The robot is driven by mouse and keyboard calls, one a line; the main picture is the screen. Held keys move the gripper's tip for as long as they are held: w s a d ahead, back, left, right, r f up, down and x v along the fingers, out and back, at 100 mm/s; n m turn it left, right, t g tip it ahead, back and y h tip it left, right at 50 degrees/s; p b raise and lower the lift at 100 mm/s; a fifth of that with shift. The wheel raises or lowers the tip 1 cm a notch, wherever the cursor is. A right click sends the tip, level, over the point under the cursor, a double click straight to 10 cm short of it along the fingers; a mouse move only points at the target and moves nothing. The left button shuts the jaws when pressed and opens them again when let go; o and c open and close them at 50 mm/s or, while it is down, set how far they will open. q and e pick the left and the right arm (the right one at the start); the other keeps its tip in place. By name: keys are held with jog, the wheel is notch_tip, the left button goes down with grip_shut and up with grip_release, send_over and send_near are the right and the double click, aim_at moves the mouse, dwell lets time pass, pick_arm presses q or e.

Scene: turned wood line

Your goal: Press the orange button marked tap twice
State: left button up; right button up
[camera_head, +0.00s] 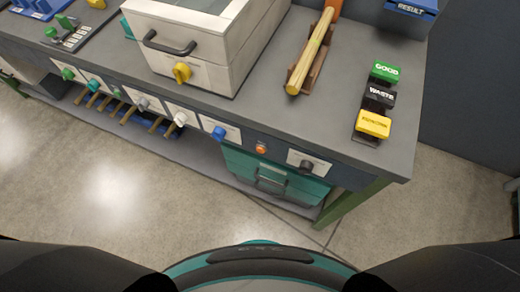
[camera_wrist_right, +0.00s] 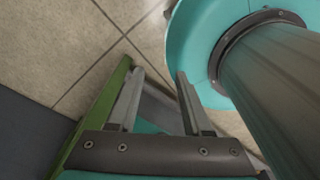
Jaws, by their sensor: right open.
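An orange button (camera_head: 261,148) sits on the front face of the workbench, between a blue knob and a black knob. Its marking is too small to read. Nothing touches it. My right gripper (camera_wrist_right: 155,90) shows in the right wrist view, open, with nothing between its fingers. It points down past a green bench leg toward the tiled floor. Neither gripper shows in the head view, where only dark parts of my arms are at the lower corners.
The grey bench (camera_head: 350,60) carries a white box with a yellow knob (camera_head: 182,72), a wooden rod (camera_head: 310,55) in a holder, and GOOD, WASTE and yellow blocks (camera_head: 373,124). A blue knob (camera_head: 219,132) and black knob (camera_head: 306,166) flank the button. A teal drawer (camera_head: 272,182) is below. The floor in front is clear.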

grip_shut()
jog(key=shift+s, duration=0.1)
dwell(1.4)
